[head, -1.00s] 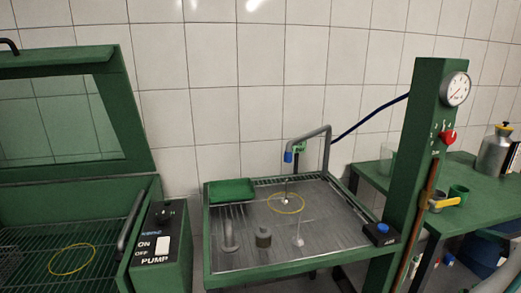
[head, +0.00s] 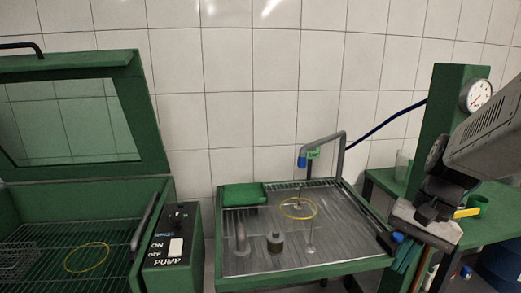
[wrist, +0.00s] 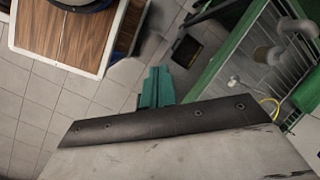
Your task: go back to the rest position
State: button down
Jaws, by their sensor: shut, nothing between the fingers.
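My gripper (wrist: 157,78) shows in the wrist view as two teal fingers lying together with nothing between them, over the tiled floor. In the head view my grey arm comes in from the right edge. It hangs in front of the green column with the gauge (head: 477,95) and hides much of the column and the bench behind. My gripper is low at the right, beside the right front corner of the wash tray (head: 340,266). I cannot tell whether it touches anything there.
A green cabinet (head: 140,120) with a raised windowed lid stands at the left, next to a pump switch box (head: 172,240). The tray holds a yellow ring (head: 298,217), a green sponge-like block (head: 244,194) and small metal parts. In the wrist view a wooden-topped table (wrist: 75,40) stands at the upper left.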

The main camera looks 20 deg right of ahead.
jog(key=s+a+r+n+h, duration=0.1)
jog(key=a+r+n+h, duration=0.1)
jog(key=a+n, duration=0.3)
jog(key=s+a+r+n+t+h, duration=0.1)
jog(key=a+r+n+h, duration=0.1)
jog(key=a+n, duration=0.3)
jog(key=shift+s+a+r, duration=0.4)
jog(key=shift+a+r, duration=0.35)
jog(key=shift+a, duration=0.4)
